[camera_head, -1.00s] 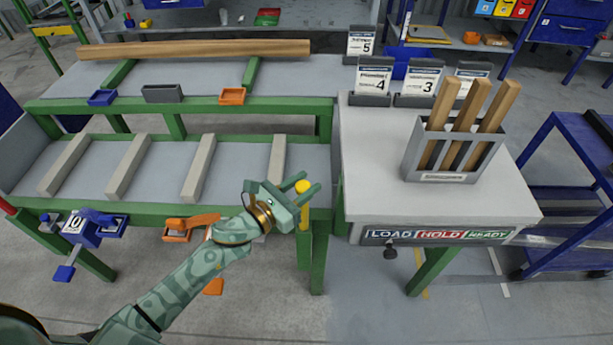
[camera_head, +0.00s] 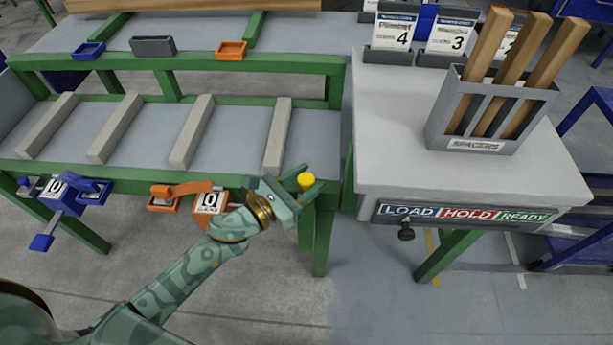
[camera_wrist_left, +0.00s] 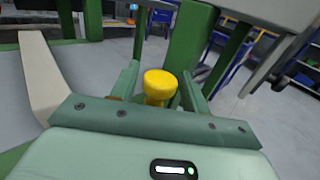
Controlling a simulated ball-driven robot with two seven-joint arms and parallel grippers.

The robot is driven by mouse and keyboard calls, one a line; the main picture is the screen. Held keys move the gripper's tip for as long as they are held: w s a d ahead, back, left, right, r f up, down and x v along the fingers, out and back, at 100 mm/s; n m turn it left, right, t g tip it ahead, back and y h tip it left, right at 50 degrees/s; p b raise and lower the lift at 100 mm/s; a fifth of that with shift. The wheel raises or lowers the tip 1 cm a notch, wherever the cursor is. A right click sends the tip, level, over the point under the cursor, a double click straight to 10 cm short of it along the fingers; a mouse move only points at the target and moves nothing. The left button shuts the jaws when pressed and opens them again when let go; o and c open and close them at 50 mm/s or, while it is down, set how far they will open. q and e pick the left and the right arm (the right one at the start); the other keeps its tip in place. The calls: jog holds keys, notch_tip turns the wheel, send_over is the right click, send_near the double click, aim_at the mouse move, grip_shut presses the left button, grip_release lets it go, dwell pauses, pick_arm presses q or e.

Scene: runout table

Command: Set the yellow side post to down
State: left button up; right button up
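The yellow side post (camera_head: 306,181) stands at the right end of the green lower table, by its corner leg. Its round yellow top shows; the stem below is mostly hidden by my gripper in the head view. My left gripper (camera_head: 297,190) is at the post, with one finger on either side of the yellow top. The left wrist view also shows the yellow post (camera_wrist_left: 160,84) between the two fingers (camera_wrist_left: 160,86), with narrow gaps beside it, so the gripper looks open. Contact cannot be made out. My right gripper is in neither view.
A grey side table (camera_head: 400,130) with a load/hold/ready strip (camera_head: 465,214) stands close to the right, holding a box of wooden spacers (camera_head: 490,125). Orange (camera_head: 180,196) and blue (camera_head: 75,205) clamp-like fittings sit on the front rail to the left.

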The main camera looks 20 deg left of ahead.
pick_arm(q)
jog(key=shift+o, duration=0.2)
jog(key=shift+r, duration=0.1)
jog(key=v, duration=1.6)
jog(key=shift+s+p, duration=0.15)
jog(key=shift+p, duration=0.2)
